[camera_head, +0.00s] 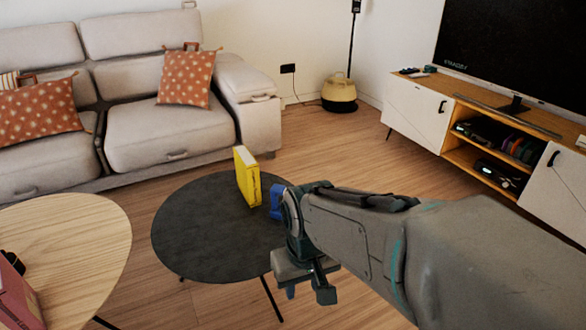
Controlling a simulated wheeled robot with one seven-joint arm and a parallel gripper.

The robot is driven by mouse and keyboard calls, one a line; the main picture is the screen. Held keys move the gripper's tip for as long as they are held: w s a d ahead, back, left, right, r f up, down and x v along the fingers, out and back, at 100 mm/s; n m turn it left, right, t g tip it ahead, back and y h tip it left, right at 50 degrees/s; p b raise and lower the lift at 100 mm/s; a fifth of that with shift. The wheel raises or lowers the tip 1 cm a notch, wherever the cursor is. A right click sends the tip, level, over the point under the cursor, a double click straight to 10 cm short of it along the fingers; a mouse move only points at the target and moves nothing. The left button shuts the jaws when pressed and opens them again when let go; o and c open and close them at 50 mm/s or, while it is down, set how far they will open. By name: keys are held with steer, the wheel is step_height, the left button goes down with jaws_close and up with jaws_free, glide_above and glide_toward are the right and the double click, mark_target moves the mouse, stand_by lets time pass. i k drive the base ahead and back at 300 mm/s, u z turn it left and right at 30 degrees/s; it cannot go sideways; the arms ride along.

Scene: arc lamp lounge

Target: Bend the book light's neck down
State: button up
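A yellow book-like block (247,177) stands upright on the dark round table (190,230). A small blue object (277,200) stands beside it to the right, partly hidden by my arm. I cannot tell whether this blue object is the book light, and I can make out no bendable neck. My gripper (307,293) points down just past the table's front right edge, below and right of the blue object. Its fingertips are apart and nothing shows between them.
A wooden round table (90,225) with a reddish box (15,298) stands at lower left. A grey sofa (165,130) is behind. A TV cabinet (415,113) is at right. Floor between table and cabinet is clear; my arm hides part of it.

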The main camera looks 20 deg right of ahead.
mark_target(276, 189)
steer(key=z, duration=0.25)
steer(key=i, duration=1)
steer(key=z, duration=0.55)
steer(key=k, duration=0.65)
steer(key=u, duration=0.5)
steer(key=i, duration=0.45)
steer(key=z, duration=0.05)
